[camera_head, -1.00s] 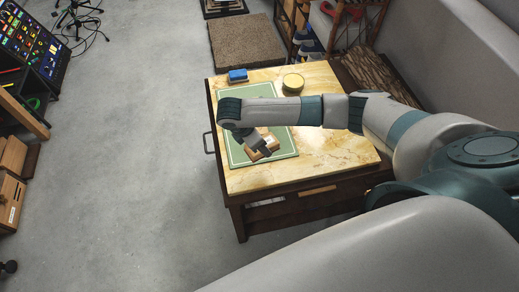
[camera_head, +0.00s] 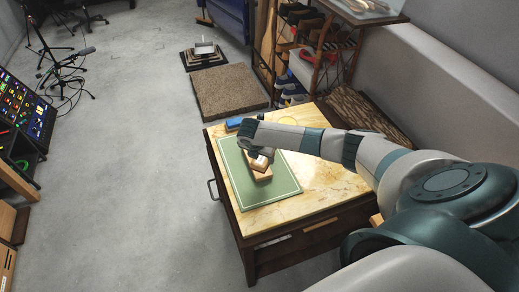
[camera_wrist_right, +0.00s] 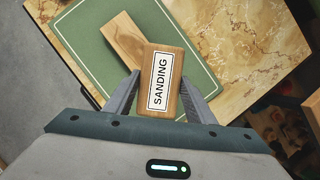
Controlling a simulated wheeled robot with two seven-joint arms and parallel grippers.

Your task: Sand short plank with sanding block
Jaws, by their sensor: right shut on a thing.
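The wooden sanding block (camera_wrist_right: 162,80), with a white "SANDING" label, is between the fingers of my right gripper (camera_wrist_right: 160,100), which is shut on it. In the head view, my right gripper (camera_head: 261,156) is over the green mat. The short plank (camera_wrist_right: 122,38) is plain wood and lies on the mat in the wrist view, partly hidden behind the block. In the head view the plank (camera_head: 262,176) shows just below the gripper. I cannot tell whether block and plank touch. My left gripper is not in view.
The green mat (camera_head: 265,197) lies on a marble-topped table (camera_head: 325,185). A blue item (camera_head: 233,124) stands at the table's far left corner. My right arm crosses above the table's far side. The near right tabletop is clear. A shelf rack stands behind.

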